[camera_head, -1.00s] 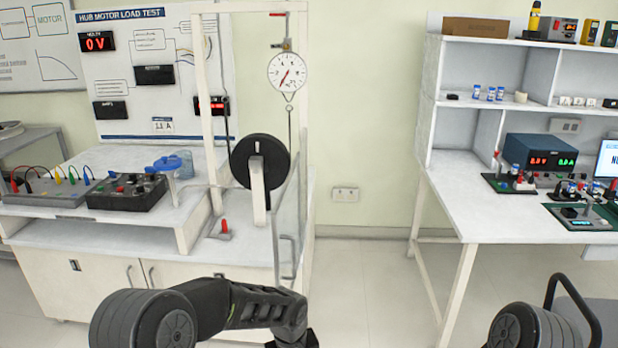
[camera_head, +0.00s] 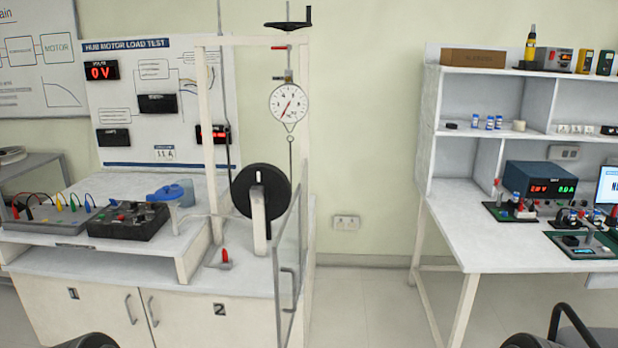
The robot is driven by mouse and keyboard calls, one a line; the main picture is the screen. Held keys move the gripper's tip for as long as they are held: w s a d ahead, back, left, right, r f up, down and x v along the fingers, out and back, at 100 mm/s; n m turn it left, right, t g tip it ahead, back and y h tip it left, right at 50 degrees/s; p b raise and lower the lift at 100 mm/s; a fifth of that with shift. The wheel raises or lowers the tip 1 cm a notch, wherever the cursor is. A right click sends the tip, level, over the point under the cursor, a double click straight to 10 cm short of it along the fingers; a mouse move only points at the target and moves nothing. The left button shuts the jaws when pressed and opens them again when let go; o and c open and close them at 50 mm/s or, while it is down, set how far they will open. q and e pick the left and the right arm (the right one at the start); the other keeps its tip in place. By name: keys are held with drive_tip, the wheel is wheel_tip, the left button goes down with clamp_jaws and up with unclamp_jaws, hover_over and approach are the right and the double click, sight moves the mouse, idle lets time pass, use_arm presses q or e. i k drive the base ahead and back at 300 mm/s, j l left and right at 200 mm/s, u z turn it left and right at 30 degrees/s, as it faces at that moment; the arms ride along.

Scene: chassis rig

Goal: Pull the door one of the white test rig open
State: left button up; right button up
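The white test rig has a cabinet base with two doors below its worktop. Door one (camera_head: 85,312), marked with a dark 1 label, is the left door and looks shut. Its curved metal handle (camera_head: 130,309) is near its right edge. Door two (camera_head: 205,335), marked 2, is beside it and looks shut, with its handle (camera_head: 153,311) near its left edge. The lower parts of both doors are cut off by the picture's bottom edge. Neither gripper shows; only dark rounded parts of my arms show at the bottom edge.
A clear upright panel with a handle (camera_head: 288,287) stands at the rig's right front. A black wheel (camera_head: 261,192) and a dial gauge (camera_head: 290,103) are above the worktop. Open floor (camera_head: 365,300) lies between the rig and the right workbench (camera_head: 480,225). A chair (camera_head: 580,325) is at bottom right.

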sight(59, 310)
drive_tip(key=u, duration=1.4)
drive_tip(key=i+z, duration=0.15)
drive_tip(key=i, duration=0.3)
drive_tip(key=i+z, duration=0.1)
drive_tip(key=i, duration=0.4)
drive_tip(key=i+z, duration=0.15)
drive_tip(key=i, duration=0.3)
drive_tip(key=i+j+z, duration=0.15)
drive_tip(key=i, duration=0.3)
drive_tip(key=i+j+z, duration=0.15)
drive_tip(key=i, duration=0.3)
drive_tip(key=i+j+z, duration=0.1)
drive_tip(key=i+j, duration=0.2)
drive_tip(key=i, duration=0.15)
